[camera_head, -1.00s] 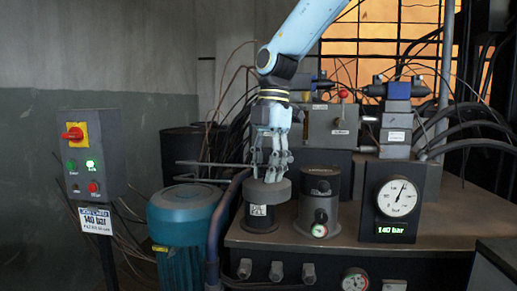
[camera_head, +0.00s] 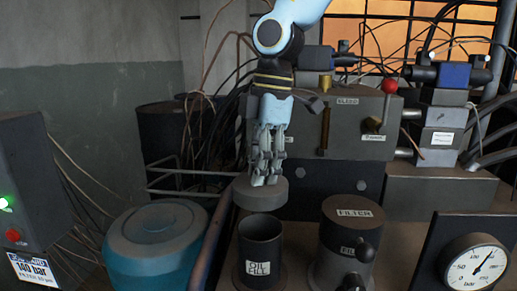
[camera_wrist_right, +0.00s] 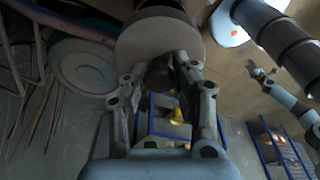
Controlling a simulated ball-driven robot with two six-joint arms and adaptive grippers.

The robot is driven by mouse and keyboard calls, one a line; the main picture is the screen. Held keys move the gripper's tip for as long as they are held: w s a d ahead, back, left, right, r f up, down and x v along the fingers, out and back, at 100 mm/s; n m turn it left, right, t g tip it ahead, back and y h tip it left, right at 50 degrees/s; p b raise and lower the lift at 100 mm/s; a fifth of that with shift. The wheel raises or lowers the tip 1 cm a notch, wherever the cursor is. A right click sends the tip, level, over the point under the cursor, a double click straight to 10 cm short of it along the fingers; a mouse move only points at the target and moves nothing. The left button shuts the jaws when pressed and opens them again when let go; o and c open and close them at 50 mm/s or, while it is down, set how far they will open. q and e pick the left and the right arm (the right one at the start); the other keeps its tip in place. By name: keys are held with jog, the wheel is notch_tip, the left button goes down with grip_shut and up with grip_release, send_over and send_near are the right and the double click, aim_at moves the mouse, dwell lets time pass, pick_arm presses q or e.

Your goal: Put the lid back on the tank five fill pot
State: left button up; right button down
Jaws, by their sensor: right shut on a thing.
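My right gripper (camera_head: 266,172) is shut on the round grey lid (camera_head: 260,194) and points down from above. The lid looks nearly level. In the head view the lid shows above the dark fill pot (camera_head: 257,268), which carries a white "OIL FILL" label. The pot's dark top shows below the lid, so the two look apart; the exact offset in depth is unclear. In the right wrist view the gripper's fingers (camera_wrist_right: 170,75) reach to the lid (camera_wrist_right: 135,47).
A dark filter pot (camera_head: 345,240) with a knob stands close to the right of the fill pot. A teal drum (camera_head: 155,240) is at the left. A pressure gauge (camera_head: 478,268) is at the right, and valve blocks (camera_head: 357,120) with hoses rise behind.

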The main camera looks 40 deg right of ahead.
notch_tip(320, 180, down, 5)
jog(key=b, duration=0.2)
jog(key=shift+f+b, duration=0.2)
jog(key=shift+b, duration=0.15)
jog(key=shift+f+b, duration=0.5)
pick_arm(q)
jog(key=f, duration=0.2)
jog(key=s+f, duration=0.1)
jog(key=shift+f, duration=0.35)
pick_arm(e)
jog(key=shift+r, duration=0.1)
pick_arm(q)
jog(key=shift+s+f+b, duration=0.15)
jog(key=shift+f+b, duration=0.6)
pick_arm(e)
jog(key=shift+a, duration=0.1)
pick_arm(q)
jog(key=shift+s+f+b, duration=0.25)
jog(key=shift+f+b, duration=0.55)
jog(key=shift+s+f+b, duration=0.25)
jog(key=shift+f+b, duration=0.5)
jog(key=shift+f, duration=0.05)
pick_arm(e)
jog(key=shift+f, duration=1.65)
jog(key=c, duration=0.5)
grip_release()
jog(key=shift+r, duration=0.1)
pick_arm(q)
jog(key=shift+r, duration=0.1)
